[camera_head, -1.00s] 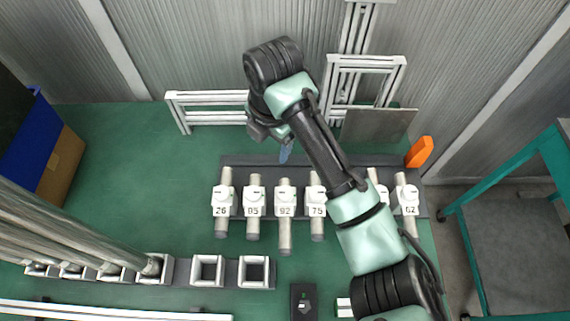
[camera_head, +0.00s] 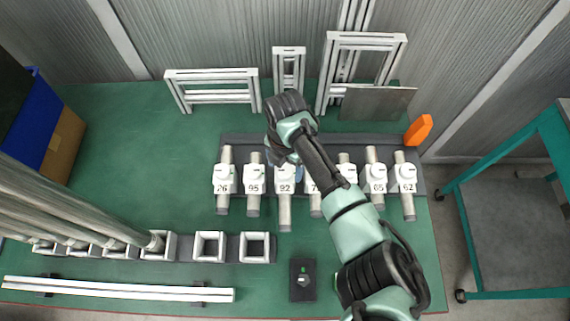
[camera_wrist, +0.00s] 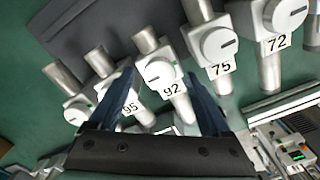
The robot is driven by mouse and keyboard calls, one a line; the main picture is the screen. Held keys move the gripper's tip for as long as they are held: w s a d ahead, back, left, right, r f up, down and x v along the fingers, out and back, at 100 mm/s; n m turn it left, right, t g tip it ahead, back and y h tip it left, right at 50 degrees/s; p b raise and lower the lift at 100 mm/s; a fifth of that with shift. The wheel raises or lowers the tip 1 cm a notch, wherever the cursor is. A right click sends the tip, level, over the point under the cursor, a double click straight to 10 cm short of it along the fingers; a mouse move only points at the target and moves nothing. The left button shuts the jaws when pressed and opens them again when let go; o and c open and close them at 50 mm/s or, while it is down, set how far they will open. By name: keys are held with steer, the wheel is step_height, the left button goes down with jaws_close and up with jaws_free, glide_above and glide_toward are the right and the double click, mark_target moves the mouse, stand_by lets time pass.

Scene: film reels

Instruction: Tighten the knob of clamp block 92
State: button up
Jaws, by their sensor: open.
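In the head view my gripper (camera_head: 296,170) hangs over the back of block 92, and my wrist hides the block's knob.
Block 95 (camera_head: 254,187) stands left of 92 and block 75 (camera_wrist: 218,48) right, both close by. More numbered blocks continue on both sides. Metal frames (camera_head: 212,92) stand behind. A black box (camera_head: 302,281) and square sockets (camera_head: 254,247) lie in front.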

steer(key=shift+f, duration=0.25)
jaws_close()
stand_by(0.3)
